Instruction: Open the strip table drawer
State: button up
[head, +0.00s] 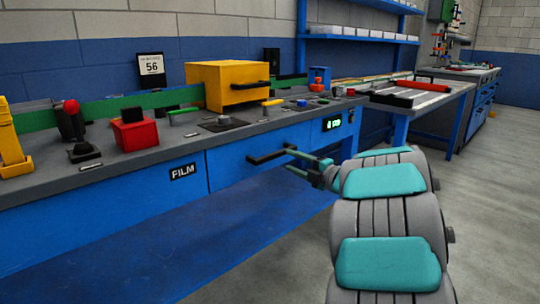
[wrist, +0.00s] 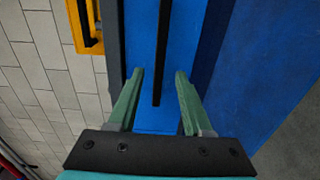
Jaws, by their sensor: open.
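A blue drawer front (head: 235,165) with a long black bar handle (head: 268,157) is set in the blue bench. It looks flush with the bench front. My gripper (head: 287,158) is open at the right end of the handle. In the wrist view, the handle (wrist: 163,45) runs between the two green fingers of my gripper (wrist: 160,72), with a gap on each side. Blue drawer front (wrist: 143,45) shows behind it. I cannot tell how deep the bar sits between the fingers.
A yellow box (head: 225,85) with a black handle, a red block (head: 135,132) and small levers stand on the bench top (head: 60,165). A FILM label (head: 183,172) is left of the drawer. A green display (head: 332,123) is on its right. Grey floor (head: 490,220) is open at right.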

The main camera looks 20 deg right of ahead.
aim_at(278, 156)
jog(key=x, duration=0.7)
jog(key=shift+w, duration=0.2)
jog(key=shift+c, duration=0.2)
jog(key=shift+a, duration=0.1)
grip_shut()
dwell(0.9)
